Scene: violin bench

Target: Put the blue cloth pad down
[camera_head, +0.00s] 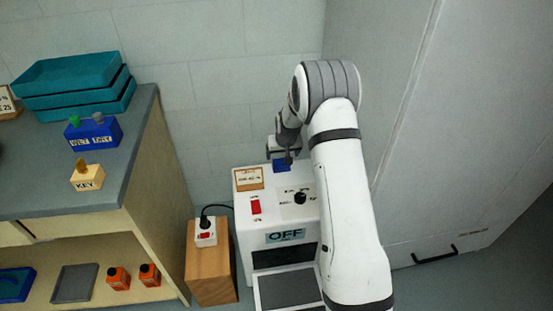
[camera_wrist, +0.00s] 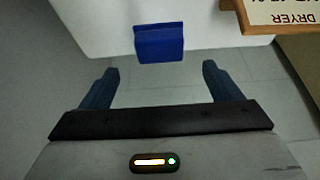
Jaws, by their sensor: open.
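The blue cloth pad (camera_head: 281,166) is on top of the white machine (camera_head: 243,212), at its back edge, below my gripper (camera_head: 287,156). In the wrist view the blue pad (camera_wrist: 160,43) lies at the edge of the white surface (camera_wrist: 90,25), ahead of my gripper (camera_wrist: 159,78). The two fingers are spread apart with nothing between them. The pad looks clear of both fingertips. In the head view my gripper partly hides the pad.
A wood-framed sign (camera_head: 249,179) stands left of the pad; its "DRYER" lettering (camera_wrist: 280,18) shows upside down in the wrist view. The machine has a red switch (camera_head: 256,207), a black knob (camera_head: 300,198) and an "OFF" display (camera_head: 285,236). A bench (camera_head: 60,190) stands left.

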